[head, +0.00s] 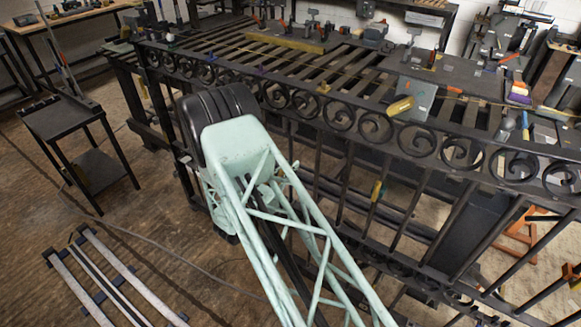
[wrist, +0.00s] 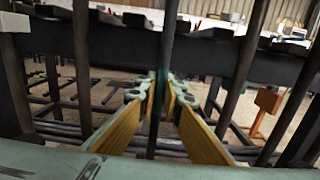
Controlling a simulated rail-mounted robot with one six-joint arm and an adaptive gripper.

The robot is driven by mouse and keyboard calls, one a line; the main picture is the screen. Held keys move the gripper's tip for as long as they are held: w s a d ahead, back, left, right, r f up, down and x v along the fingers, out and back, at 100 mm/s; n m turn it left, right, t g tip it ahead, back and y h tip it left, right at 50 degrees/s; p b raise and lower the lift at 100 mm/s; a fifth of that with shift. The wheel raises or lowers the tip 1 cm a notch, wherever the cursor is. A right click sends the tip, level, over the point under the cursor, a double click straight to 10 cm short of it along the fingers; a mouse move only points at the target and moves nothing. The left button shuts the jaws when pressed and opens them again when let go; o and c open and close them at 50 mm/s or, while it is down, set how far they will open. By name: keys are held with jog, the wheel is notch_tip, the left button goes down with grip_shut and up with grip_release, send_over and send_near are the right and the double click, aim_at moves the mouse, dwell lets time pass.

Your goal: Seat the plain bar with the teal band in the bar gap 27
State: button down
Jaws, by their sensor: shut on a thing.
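The plain dark bar with the teal band (wrist: 161,82) stands close to upright in the wrist view. My gripper (wrist: 162,97) is shut on it, with its long yellow-faced fingers on either side near the band. The bar passes in front of a dark horizontal beam, and its top runs out of the frame. Neighbouring gate bars (wrist: 82,65) stand to the left and right with open space between. In the head view the black scroll gate (head: 345,118) stands upright; my arm hides the gripper and held bar. I cannot tell which gap is 27 or whether the bar's ends touch the rails.
A slatted workbench (head: 290,55) with tools stands behind the gate. A dark cart (head: 62,118) stands at the left. Several loose bars (head: 105,272) lie on floor supports at lower left. Orange stands (wrist: 267,103) show behind the gate. The floor between cart and loose bars is mostly clear.

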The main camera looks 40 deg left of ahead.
jog(key=shift+f, duration=0.1)
jog(key=c, duration=2.7)
grip_release()
jog(key=shift+s+d, duration=0.2)
jog(key=shift+s, duration=5.75)
